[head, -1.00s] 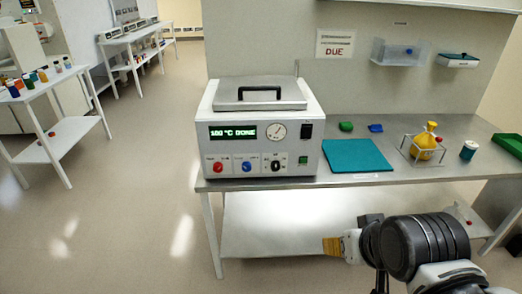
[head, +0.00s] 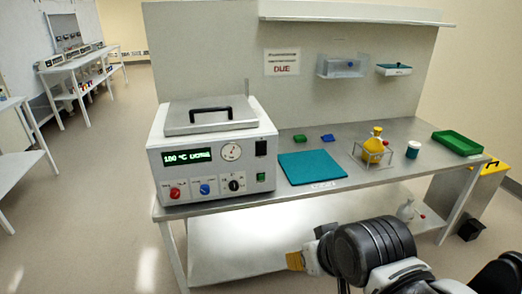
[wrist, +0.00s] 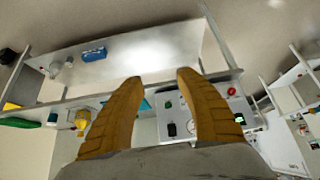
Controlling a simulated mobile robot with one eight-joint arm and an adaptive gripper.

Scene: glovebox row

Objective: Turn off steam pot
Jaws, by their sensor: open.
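The steam pot (head: 212,150) is a white box with a grey lid and black handle on the left end of the steel bench. Its green display (head: 188,157) is lit; the text is not fully legible. The front has a gauge (head: 231,152), a black switch (head: 261,148), a small green button (head: 261,177), and red (head: 175,193), blue (head: 204,189) and black (head: 236,185) knobs. My gripper (head: 295,262) is in front of the bench, below its top, apart from the pot. In the wrist view its yellow fingers (wrist: 160,85) are spread and empty, with the pot's front (wrist: 181,105) between and beyond them.
The bench (head: 330,165) holds a teal mat (head: 311,168), green and blue small pieces, a yellow flask (head: 374,146) in a wire rack, a small jar (head: 413,149) and a green tray (head: 458,143). A lower shelf (head: 240,245) lies beneath. Floor is clear left of the bench.

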